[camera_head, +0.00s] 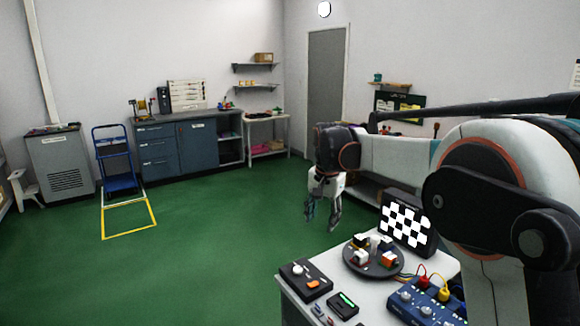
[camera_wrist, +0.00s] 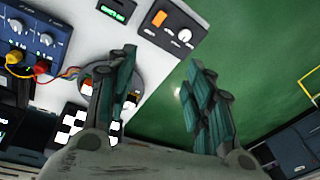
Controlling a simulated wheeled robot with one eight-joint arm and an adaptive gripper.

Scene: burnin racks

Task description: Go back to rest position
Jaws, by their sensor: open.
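My gripper (camera_head: 324,208) hangs from my outstretched arm, pointing down, above the far left side of the white bench (camera_head: 325,268). Its fingers are apart with nothing between them. The wrist view shows the open gripper (camera_wrist: 163,85) too, with green floor and the bench edge behind its fingers. The round dark tray (camera_head: 373,272) with several small coloured blocks stands on the bench below and to the right of it. In the wrist view the left finger partly hides this tray.
A checkerboard panel (camera_head: 405,224) stands behind the tray. A blue instrument box (camera_head: 425,300) with red and yellow plugs, a black box with a knob (camera_head: 305,280) and a small green-display device (camera_head: 343,304) are on the bench. Open green floor (camera_head: 200,260) lies to the left.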

